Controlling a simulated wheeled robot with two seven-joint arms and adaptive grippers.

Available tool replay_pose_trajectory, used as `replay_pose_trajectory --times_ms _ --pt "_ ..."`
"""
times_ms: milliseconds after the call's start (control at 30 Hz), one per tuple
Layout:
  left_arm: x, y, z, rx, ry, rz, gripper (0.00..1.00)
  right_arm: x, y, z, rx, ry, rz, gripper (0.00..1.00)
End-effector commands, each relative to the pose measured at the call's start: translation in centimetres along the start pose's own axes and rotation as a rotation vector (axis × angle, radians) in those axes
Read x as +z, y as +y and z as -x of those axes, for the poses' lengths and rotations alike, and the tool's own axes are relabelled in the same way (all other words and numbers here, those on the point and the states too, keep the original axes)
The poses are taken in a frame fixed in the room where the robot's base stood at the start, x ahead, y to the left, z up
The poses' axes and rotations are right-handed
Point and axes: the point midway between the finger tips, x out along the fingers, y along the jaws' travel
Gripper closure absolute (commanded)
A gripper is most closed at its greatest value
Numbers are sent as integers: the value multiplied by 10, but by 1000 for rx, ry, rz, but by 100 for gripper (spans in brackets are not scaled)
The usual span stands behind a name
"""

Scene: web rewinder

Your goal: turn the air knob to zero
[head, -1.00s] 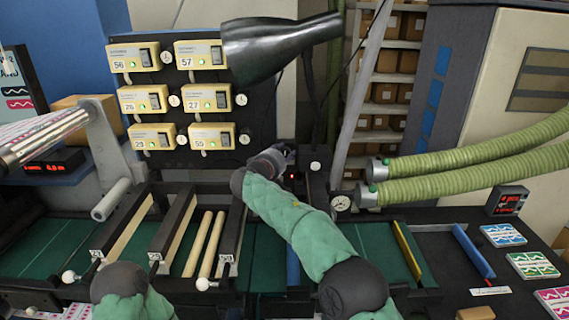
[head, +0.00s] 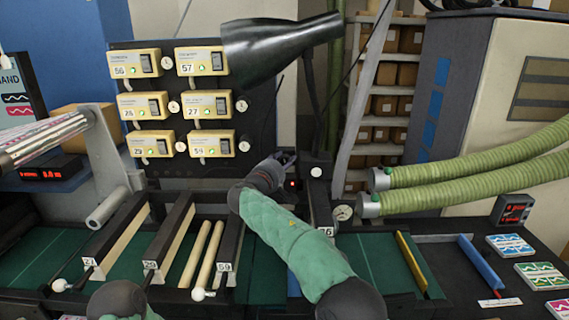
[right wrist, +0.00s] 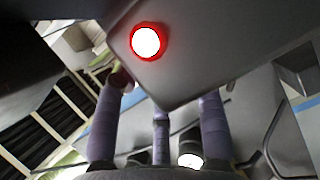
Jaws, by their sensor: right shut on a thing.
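My right gripper (head: 287,158) is at the dark control box, just above a small red lamp (head: 292,184). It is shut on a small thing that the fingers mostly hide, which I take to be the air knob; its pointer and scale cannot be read. In the right wrist view the lamp (right wrist: 146,42) glows on the box face beyond the purple finger parts (right wrist: 160,135). A round pressure gauge (head: 343,212) sits lower right of the box; its reading is too small to tell. My left gripper is out of the head view.
A panel with several cream controllers (head: 205,106) stands at upper left, beside a dark funnel (head: 282,45). A white round button (head: 316,171) is close to the right of my gripper. Green hoses (head: 470,160) run off right. Slitter rails and rods (head: 207,250) lie below.

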Motion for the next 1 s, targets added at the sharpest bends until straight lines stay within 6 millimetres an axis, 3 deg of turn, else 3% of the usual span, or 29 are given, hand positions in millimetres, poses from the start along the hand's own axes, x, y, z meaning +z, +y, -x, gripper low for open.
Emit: replay_pose_trajectory --times_ms 33,100,567,1000 --pt "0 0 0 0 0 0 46 -4 -4 2 -4 9 4 55" --pt "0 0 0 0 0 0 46 -4 -4 2 -4 8 4 40" --pt "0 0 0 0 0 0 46 -2 -2 9 -3 4 1 40" --pt "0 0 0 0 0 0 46 -4 -2 88 -3 8 3 40"
